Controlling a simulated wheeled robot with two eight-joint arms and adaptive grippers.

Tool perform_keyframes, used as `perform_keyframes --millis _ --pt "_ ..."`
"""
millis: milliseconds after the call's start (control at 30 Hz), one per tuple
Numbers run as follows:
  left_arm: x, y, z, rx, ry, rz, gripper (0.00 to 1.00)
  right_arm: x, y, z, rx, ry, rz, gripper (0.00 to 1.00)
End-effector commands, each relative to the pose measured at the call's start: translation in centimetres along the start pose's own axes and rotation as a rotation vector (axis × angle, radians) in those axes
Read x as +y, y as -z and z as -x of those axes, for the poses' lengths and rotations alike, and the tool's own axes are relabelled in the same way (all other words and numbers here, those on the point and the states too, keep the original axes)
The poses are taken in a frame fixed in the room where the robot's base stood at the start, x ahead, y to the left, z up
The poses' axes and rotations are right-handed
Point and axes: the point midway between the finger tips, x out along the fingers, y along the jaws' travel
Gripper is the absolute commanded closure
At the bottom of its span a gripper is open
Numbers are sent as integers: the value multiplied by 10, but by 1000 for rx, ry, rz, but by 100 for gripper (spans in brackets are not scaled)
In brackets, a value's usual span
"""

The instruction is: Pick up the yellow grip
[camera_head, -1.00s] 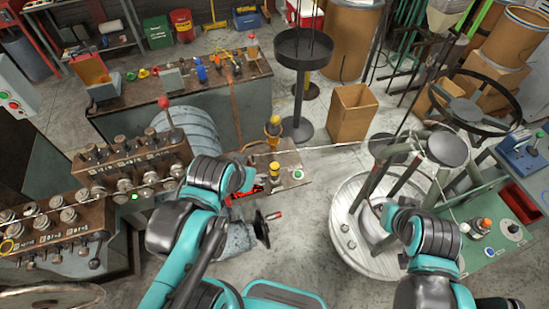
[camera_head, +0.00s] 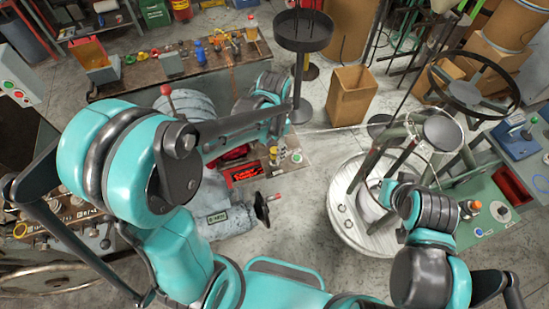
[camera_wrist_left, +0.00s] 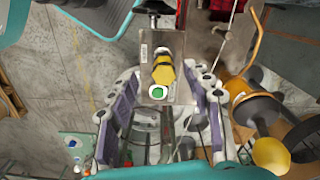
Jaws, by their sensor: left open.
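A yellow grip (camera_head: 273,156) with dark bands stands on the small bench plate in the head view, left of a green button. In the left wrist view the yellow grip (camera_wrist_left: 163,70) shows yellow and black near the picture's middle. My left gripper (camera_wrist_left: 163,78) is open, with its purple-padded fingers to the left and right of the line to the grip. It is empty, and I see no contact. In the head view my left arm hides most of this gripper. My right arm reaches over the round drum, but its gripper does not show clearly.
The green button (camera_wrist_left: 157,91) sits close to the grip on the same plate. A red box (camera_head: 243,173) lies left of it, and a handwheel (camera_head: 261,208) is below. The black stand (camera_head: 302,90) rises behind. Open floor lies between bench and drum (camera_head: 345,225).

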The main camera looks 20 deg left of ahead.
Motion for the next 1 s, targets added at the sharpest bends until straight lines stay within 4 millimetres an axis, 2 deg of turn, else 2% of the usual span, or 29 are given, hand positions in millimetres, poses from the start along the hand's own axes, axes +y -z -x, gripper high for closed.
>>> perform_keyframes --millis 500,767,800,967,1000 --pt "-4 4 -68 1 0 1 50 0 -4 -6 0 0 0 100" --pt "-4 3 -71 1 1 2 50 0 -4 -6 0 0 0 100" --pt "-4 3 -71 1 1 2 55 0 -4 -6 0 0 0 100" --pt "-4 3 -71 1 1 2 98 0 -4 -6 0 0 0 100" --pt "-4 3 -71 1 1 2 100 0 -4 -6 0 0 0 100"
